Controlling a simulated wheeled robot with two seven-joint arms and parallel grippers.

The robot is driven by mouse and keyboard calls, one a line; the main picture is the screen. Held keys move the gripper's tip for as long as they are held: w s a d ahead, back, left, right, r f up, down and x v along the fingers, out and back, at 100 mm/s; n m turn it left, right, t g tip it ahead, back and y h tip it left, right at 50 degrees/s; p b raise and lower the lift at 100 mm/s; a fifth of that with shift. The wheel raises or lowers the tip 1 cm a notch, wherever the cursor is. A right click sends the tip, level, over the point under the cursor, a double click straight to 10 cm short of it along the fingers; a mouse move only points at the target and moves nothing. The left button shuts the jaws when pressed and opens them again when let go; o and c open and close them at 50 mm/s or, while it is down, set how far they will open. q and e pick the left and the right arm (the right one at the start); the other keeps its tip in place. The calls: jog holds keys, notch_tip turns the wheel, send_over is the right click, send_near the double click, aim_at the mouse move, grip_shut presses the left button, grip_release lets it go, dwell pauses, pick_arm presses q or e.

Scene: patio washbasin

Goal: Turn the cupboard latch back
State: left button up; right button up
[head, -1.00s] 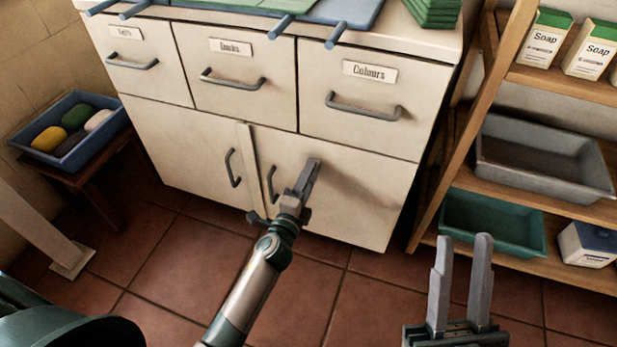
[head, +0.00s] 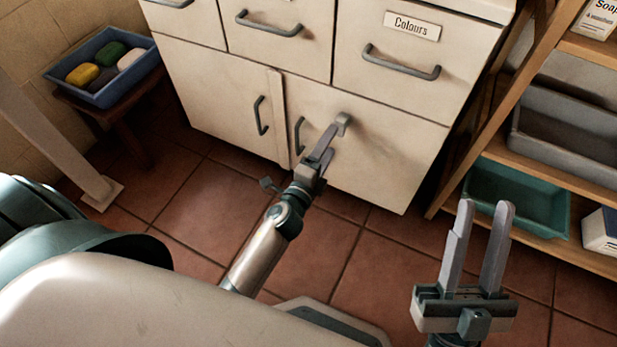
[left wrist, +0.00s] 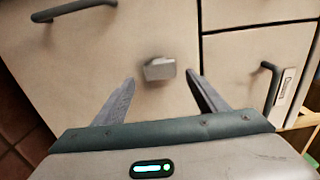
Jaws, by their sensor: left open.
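The cupboard latch (head: 343,121) is a small grey block on the cream right-hand cupboard door (head: 385,155), to the right of that door's handle. It also shows as a grey block in the left wrist view (left wrist: 159,69). My left gripper (head: 329,136) is open and points at the latch. In the left wrist view its fingers (left wrist: 160,77) lie on either side of the latch, which appears just ahead of the tips. My right gripper (head: 485,205) is open and empty, away from the cupboard above the floor.
Two door handles (head: 262,115) stand near the seam between the doors. Drawers with grey handles (head: 400,62) are above. A wooden shelf with a green tub (head: 520,195) stands right. A stool with a blue soap tray (head: 105,90) is left. The tiled floor is clear.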

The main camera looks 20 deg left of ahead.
pick_arm(q)
jog(key=s, duration=1.2)
jog(key=shift+a, duration=0.2)
jog(key=shift+w, duration=0.1)
